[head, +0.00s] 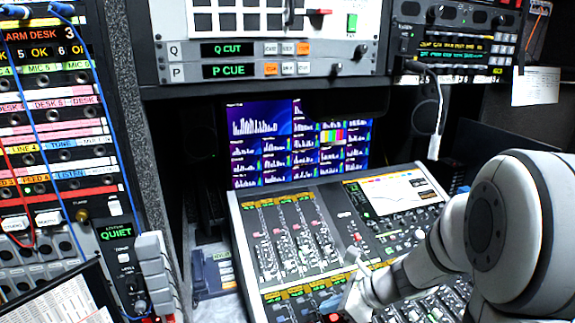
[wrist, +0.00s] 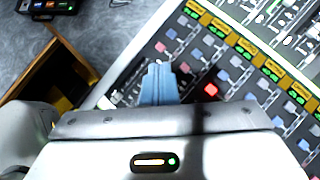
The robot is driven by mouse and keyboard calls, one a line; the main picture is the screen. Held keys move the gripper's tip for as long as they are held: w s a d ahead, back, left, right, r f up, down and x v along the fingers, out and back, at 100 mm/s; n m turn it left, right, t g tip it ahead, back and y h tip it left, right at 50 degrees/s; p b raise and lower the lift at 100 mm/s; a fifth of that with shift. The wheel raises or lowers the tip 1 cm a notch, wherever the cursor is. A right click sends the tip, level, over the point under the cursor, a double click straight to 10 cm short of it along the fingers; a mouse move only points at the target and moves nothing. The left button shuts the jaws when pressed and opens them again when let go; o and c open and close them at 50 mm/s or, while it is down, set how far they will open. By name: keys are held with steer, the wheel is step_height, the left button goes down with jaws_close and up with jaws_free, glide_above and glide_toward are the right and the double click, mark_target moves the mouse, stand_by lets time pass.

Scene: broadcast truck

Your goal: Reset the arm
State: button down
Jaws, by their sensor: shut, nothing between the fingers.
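My arm comes in from the right in the head view, and my gripper (head: 352,262) is over the mixing console (head: 240,225). In the wrist view my gripper's pale blue fingers (wrist: 159,84) are together with nothing between them. They point at the console's panel (wrist: 140,72) of coloured buttons and knobs. I cannot tell whether the fingertips touch the panel. My forearm hides the console's lower right part in the head view.
A rack with patch cables (head: 60,150) stands at the left. In the wrist view, a wooden box (wrist: 45,65) and grey floor lie left of the console.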

steer(key=s+d+r+n+h, duration=0.2)
steer(key=s+r+n+h, duration=0.2)
steer(key=s+n, duration=0.3)
steer(key=s+d+r+n+h, duration=0.3)
steer(key=s+n, duration=0.3)
steer(key=n, duration=1)
steer(key=shift+s+r+g+h, duration=0.4)
steer(key=shift+r+h, duration=0.1)
steer(key=shift+r, duration=0.35)
